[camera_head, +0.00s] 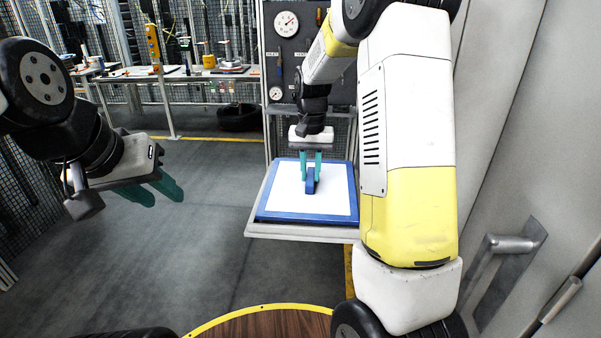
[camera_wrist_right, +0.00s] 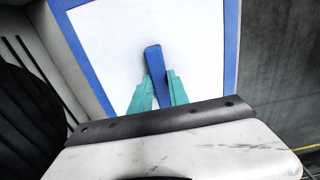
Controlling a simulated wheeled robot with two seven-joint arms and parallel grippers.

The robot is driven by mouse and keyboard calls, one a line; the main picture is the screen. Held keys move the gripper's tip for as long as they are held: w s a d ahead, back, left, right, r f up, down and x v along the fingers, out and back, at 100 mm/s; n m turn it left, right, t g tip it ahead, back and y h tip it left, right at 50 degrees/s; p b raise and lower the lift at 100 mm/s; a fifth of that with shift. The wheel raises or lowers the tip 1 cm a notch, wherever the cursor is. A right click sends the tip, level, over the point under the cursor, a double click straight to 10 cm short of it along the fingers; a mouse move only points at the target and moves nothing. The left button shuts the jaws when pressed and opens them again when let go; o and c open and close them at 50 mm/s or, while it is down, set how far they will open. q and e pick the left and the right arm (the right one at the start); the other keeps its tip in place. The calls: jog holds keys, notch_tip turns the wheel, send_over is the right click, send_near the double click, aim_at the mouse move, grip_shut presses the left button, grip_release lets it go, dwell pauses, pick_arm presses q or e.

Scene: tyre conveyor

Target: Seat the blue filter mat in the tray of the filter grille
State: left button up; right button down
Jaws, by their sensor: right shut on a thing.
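The filter mat is a white square with a blue frame (camera_head: 300,217) and a blue upright handle (camera_head: 310,184) at its middle. It lies over the light grey tray (camera_head: 262,230) of the grille, whose rim shows at the left and front. I cannot tell whether the mat is fully down in it. My right gripper (camera_head: 311,168) comes from above, its teal fingers shut on the handle. In the right wrist view the handle (camera_wrist_right: 154,62) stands between the fingers (camera_wrist_right: 157,90). My left gripper (camera_head: 164,196) hangs empty at left, fingers slightly apart.
A grey panel with gauges (camera_head: 287,23) stands behind the tray. A workbench (camera_head: 165,73) with several items is at the back left. A cabinet door with a handle (camera_head: 510,244) is close at right. The floor between left gripper and tray is clear.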

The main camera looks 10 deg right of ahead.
aim_at(310, 176)
jog(key=shift+f, duration=1.15)
jog(key=c, duration=1.3)
grip_release()
jog(key=shift+f, duration=0.1)
jog(key=shift+o, duration=0.2)
notch_tip(310, 176, up, 12)
jog(key=s+a+r+n+t+y, duration=0.1)
jog(key=s+r+n+t, duration=0.1)
jog(key=s, duration=1)
jog(key=s+a+r+n+t+y, duration=0.1)
jog(key=s+t, duration=0.3)
jog(key=s, duration=0.8)
jog(key=shift+s+r+n, duration=0.15)
jog(key=shift+r+n, duration=0.25)
jog(key=shift+r, duration=0.45)
